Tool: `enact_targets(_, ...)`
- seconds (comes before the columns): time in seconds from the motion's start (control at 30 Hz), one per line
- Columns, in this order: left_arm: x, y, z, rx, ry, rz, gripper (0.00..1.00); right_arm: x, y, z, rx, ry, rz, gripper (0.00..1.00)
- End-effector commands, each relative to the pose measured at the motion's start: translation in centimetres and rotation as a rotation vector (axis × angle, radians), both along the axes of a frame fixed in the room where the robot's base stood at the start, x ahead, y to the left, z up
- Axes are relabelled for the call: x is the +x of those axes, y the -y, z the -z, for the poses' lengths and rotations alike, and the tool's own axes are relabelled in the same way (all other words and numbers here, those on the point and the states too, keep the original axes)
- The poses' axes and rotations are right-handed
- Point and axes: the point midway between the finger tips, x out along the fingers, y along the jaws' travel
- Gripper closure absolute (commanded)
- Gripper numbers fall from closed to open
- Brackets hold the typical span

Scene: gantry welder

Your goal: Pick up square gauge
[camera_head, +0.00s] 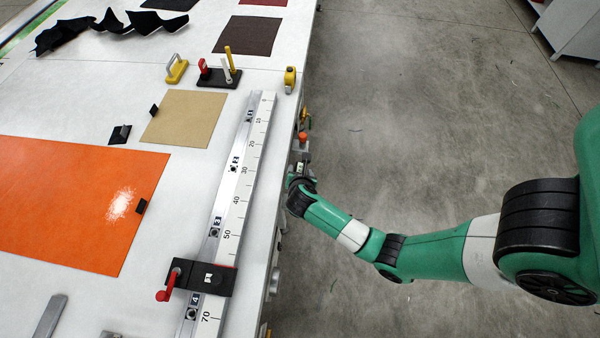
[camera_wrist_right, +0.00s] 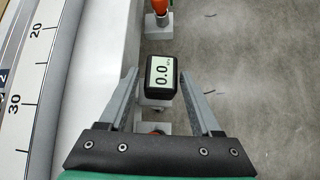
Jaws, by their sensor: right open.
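The square gauge (camera_wrist_right: 161,77) is a small black block with a pale display reading 0.0. In the right wrist view it lies between the fingertips of my right gripper (camera_wrist_right: 159,72). The fingers stand apart on its left and right, with visible gaps on both sides. In the head view the gauge (camera_head: 302,167) is small, beside the table's right edge, just beyond my right gripper (camera_head: 300,180). The gripper is open. My left gripper is not in view.
The white table (camera_head: 95,293) carries a long ruler rail (camera_head: 238,190) with a black clamp (camera_head: 205,278). An orange-handled item (camera_wrist_right: 160,8) stands beyond the gauge, with another (camera_head: 303,136) in the head view. Open concrete floor (camera_head: 400,110) lies to the right.

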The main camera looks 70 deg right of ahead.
Motion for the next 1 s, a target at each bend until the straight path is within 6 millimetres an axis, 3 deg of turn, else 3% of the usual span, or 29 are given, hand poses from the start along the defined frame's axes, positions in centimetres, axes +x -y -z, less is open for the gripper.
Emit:
enact_targets(0.17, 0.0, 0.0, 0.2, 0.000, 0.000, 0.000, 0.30, 0.1, 0.4, 0.4, 0.000, 0.000, 0.000, 0.35)
enact_targets(0.43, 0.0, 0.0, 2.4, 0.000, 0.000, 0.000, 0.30, 1.2, 2.9, 3.8, 0.000, -0.001, 0.002, 0.35)
enact_targets(0.73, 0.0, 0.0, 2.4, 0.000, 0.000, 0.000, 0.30, 1.5, 3.5, 4.1, 0.001, -0.001, -0.001, 0.35)
enact_targets(1.0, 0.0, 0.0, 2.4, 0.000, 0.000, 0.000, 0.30, 1.5, 3.5, 4.1, 0.000, -0.001, -0.001, 0.82)
